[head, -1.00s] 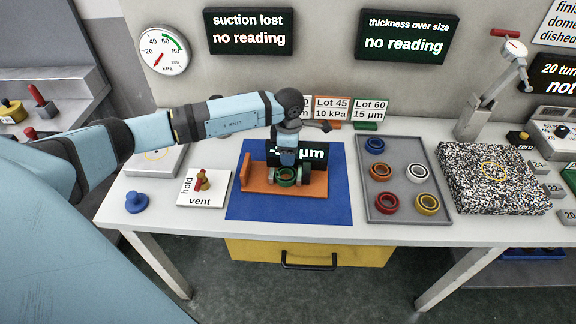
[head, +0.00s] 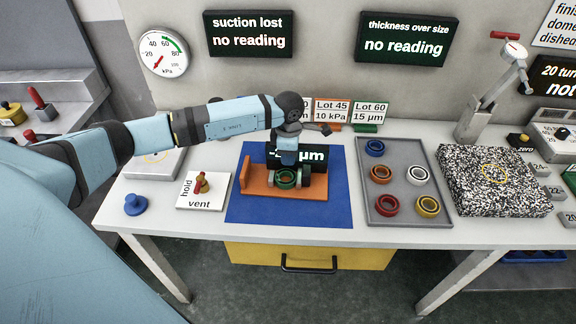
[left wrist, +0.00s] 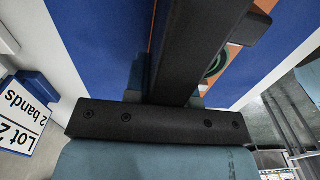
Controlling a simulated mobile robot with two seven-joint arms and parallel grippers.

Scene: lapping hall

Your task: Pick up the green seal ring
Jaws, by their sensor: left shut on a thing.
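The green seal ring (head: 286,178) is at the middle of the orange fixture (head: 257,190), which lies on the blue mat (head: 330,206). My left gripper (head: 287,168) comes down from above and is shut on the ring. I cannot tell whether the ring is clear of the fixture. In the left wrist view, part of the green ring (left wrist: 217,63) shows beside the dark gripper body, which hides the rest. My right gripper is not in view.
A grey tray (head: 396,195) with several coloured rings stands right of the mat, beside a speckled block (head: 493,176). A dark display (head: 315,158) stands behind the fixture. A hold/vent valve (head: 202,188) and a blue knob (head: 136,203) are at left.

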